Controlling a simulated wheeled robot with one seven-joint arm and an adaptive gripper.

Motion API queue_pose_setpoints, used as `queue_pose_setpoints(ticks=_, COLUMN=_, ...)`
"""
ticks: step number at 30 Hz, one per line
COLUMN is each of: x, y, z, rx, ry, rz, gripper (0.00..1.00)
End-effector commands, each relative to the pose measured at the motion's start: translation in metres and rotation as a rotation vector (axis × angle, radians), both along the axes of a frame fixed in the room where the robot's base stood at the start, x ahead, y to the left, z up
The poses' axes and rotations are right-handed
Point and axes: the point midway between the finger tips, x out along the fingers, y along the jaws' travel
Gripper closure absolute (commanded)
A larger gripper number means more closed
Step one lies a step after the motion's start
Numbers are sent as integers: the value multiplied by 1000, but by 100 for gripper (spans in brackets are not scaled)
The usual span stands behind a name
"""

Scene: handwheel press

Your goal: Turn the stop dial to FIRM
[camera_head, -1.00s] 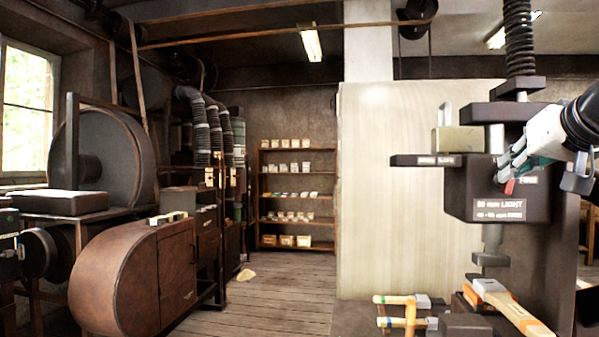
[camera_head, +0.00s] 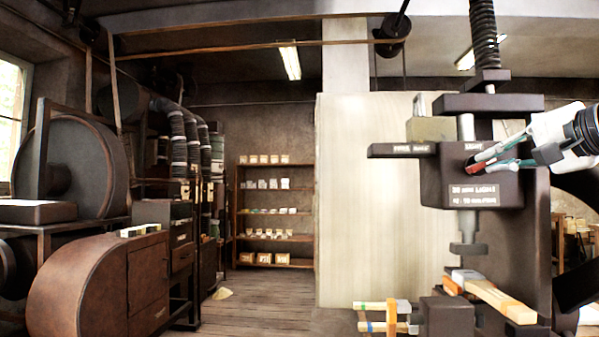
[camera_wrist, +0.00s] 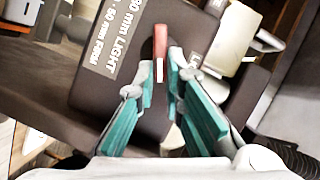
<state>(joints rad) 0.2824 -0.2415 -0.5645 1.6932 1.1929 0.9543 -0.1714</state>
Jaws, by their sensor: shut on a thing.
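The stop dial's red pointer (camera_head: 472,160) is on the front of the dark press head (camera_head: 445,184). My gripper (camera_head: 488,157) reaches in from the right, its fingers at the pointer and covering part of the dial face. In the wrist view my gripper (camera_wrist: 167,76) is closed around the near end of the red pointer (camera_wrist: 160,40), which shows a white tip between the fingers. A small label above the pointer seems to read LIGHT. A plate (camera_head: 474,195) below has lines for LIGHT and FIRM. The FIRM mark on the dial is hidden or unreadable.
A padlock-like block (camera_head: 431,129) stands on a side bar (camera_head: 400,150) left of the head. A threaded screw (camera_head: 485,35) rises above it. Below, wooden-handled tools (camera_head: 500,298) and a dark block (camera_head: 446,316) lie near the press. A pale panel (camera_head: 365,210) stands behind.

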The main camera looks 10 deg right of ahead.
Motion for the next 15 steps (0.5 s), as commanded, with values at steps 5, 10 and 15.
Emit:
queue_pose_setpoints(ticks=5, x=0, y=-2, z=-7, rx=144, ry=-40, rz=-1, gripper=100)
queue_pose_setpoints(ticks=10, x=0, y=-2, z=-10, rx=259, ry=-73, rz=-2, gripper=100)
queue_pose_setpoints(ticks=15, x=0, y=-2, z=-11, rx=340, ry=-97, rz=-1, gripper=100)
